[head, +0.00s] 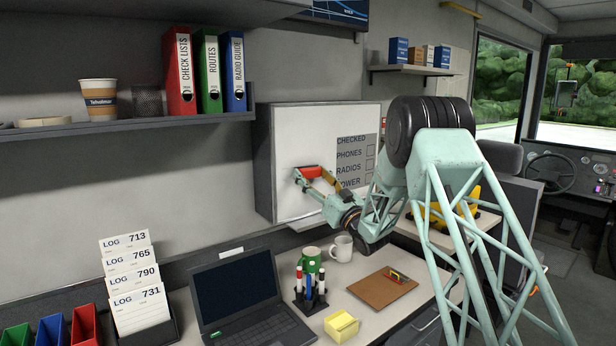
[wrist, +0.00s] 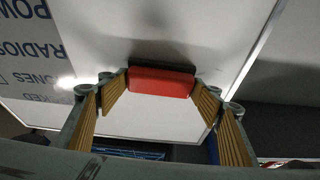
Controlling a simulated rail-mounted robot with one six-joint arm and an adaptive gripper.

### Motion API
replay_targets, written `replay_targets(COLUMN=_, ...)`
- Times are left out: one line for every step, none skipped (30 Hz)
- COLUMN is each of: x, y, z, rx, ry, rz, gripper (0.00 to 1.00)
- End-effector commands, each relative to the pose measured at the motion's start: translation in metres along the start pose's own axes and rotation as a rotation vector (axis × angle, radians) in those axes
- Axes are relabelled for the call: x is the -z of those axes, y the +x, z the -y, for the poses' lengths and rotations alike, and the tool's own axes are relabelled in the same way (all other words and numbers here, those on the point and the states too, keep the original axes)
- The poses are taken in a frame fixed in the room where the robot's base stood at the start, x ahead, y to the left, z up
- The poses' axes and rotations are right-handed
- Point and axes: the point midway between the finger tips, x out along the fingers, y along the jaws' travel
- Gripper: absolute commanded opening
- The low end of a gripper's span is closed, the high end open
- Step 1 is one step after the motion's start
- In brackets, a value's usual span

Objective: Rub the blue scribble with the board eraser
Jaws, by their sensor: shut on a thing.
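The board eraser (head: 311,172) has a red body. In the wrist view the eraser (wrist: 162,82) shows a dark pad on its board side. My gripper (head: 308,180) is shut on the eraser, with a finger at each end; the fingers (wrist: 160,95) also show in the wrist view. The eraser is at the whiteboard (head: 300,135), on its lower left part, pad towards the surface. It looks to be touching or very close; I cannot tell which. I see no blue scribble in either view; the eraser and gripper cover part of the board.
Printed words (head: 352,160) with boxes stand on the board's right side. Below are a desk with a laptop (head: 245,297), a green mug (head: 311,261), a white mug (head: 342,247), a marker stand (head: 311,290) and a clipboard (head: 382,288). A shelf (head: 130,126) holds binders at left.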

Motion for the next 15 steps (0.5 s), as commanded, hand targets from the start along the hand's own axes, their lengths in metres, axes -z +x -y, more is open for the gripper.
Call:
replay_targets(x=0.0001, y=-0.0001, z=-0.0022, rx=0.000, ry=0.000, rz=0.000, gripper=0.51)
replay_targets(x=0.0001, y=-0.0001, z=-0.0031, rx=0.000, ry=0.000, rz=0.000, gripper=0.51)
replay_targets(x=0.0001, y=-0.0002, z=-0.0039, rx=0.000, ry=0.000, rz=0.000, gripper=0.51)
replay_targets(x=0.0002, y=-0.0001, z=-0.0044, rx=0.000, ry=0.000, rz=0.000, gripper=0.51)
replay_targets(x=0.0002, y=-0.0001, z=-0.0047, rx=0.000, ry=0.000, rz=0.000, gripper=0.51)
replay_targets(x=0.0003, y=-0.0001, z=-0.0049, rx=0.000, ry=0.000, rz=0.000, gripper=0.51)
replay_targets(x=0.0004, y=-0.0001, z=-0.0050, rx=0.000, ry=0.000, rz=0.000, gripper=0.51)
replay_targets(x=0.0004, y=-0.0001, z=-0.0050, rx=0.000, ry=0.000, rz=0.000, gripper=0.51)
replay_targets(x=0.0005, y=-0.0001, z=-0.0049, rx=0.000, ry=0.000, rz=0.000, gripper=0.51)
replay_targets(x=0.0005, y=-0.0001, z=-0.0050, rx=0.000, ry=0.000, rz=0.000, gripper=0.51)
replay_targets(x=0.0006, y=-0.0001, z=-0.0049, rx=0.000, ry=0.000, rz=0.000, gripper=0.51)
replay_targets(x=0.0005, y=-0.0001, z=-0.0049, rx=0.000, ry=0.000, rz=0.000, gripper=0.51)
replay_targets(x=0.0006, y=-0.0001, z=-0.0049, rx=0.000, ry=0.000, rz=0.000, gripper=0.51)
replay_targets(x=0.0006, y=-0.0001, z=-0.0050, rx=0.000, ry=0.000, rz=0.000, gripper=0.51)
replay_targets(x=0.0006, y=-0.0001, z=-0.0052, rx=0.000, ry=0.000, rz=-0.001, gripper=0.51)
